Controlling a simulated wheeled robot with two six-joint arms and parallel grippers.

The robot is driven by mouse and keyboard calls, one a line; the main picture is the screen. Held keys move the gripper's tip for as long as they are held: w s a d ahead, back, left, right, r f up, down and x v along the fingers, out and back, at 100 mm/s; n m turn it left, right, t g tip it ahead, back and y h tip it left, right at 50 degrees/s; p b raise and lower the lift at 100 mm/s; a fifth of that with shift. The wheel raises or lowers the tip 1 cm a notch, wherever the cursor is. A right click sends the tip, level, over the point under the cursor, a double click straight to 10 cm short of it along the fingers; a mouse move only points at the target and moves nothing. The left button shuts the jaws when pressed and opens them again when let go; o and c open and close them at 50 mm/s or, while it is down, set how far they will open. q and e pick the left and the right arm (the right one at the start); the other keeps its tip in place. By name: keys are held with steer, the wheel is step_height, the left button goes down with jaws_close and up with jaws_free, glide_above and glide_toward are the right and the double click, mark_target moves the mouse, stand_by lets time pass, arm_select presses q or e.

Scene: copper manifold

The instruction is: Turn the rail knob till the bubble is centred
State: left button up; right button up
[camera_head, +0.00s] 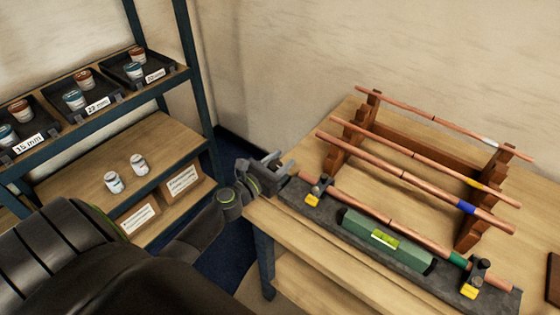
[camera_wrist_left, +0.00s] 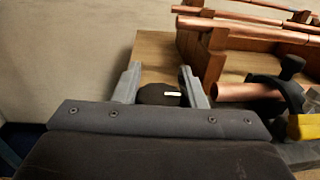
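The dark rail (camera_head: 335,222) lies along the table's front edge and carries a copper pipe (camera_head: 405,225) in two clamps. A green level (camera_head: 358,222) with a yellow-green vial (camera_head: 384,238) lies on the rail. The bubble is too small to place. The dark round rail knob (camera_wrist_left: 155,95), with a pale mark on top, shows at the rail's left end in the left wrist view. My left gripper (camera_head: 283,162) is open there, a finger on each side of the knob; it also shows in the left wrist view (camera_wrist_left: 158,76). I cannot tell whether the fingers touch it. My right gripper is out of view.
A wooden rack (camera_head: 425,145) behind the rail holds several copper pipes. Yellow-tagged clamps (camera_head: 314,192) stand near the fingers. A shelf (camera_head: 160,135) with jars and trays stands at the left, past a floor gap.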

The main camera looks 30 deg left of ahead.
arm_select(q)
steer(key=shift+c, duration=1)
steer(key=shift+a+n+y+p, duration=0.1)
steer(key=shift+n+y+p, duration=0.3)
steer(key=shift+n+y, duration=0.85)
steer(key=shift+a+n+y, duration=0.1)
steer(key=shift+n+y, duration=0.35)
steer(key=shift+y, duration=1)
steer(key=shift+a+n+g+y, duration=0.2)
steer(key=shift+n+g+y, duration=0.2)
steer(key=shift+n+y, duration=1)
steer(key=shift+s+y, duration=0.1)
steer(key=shift+y, duration=0.5)
steer(key=o, duration=1)
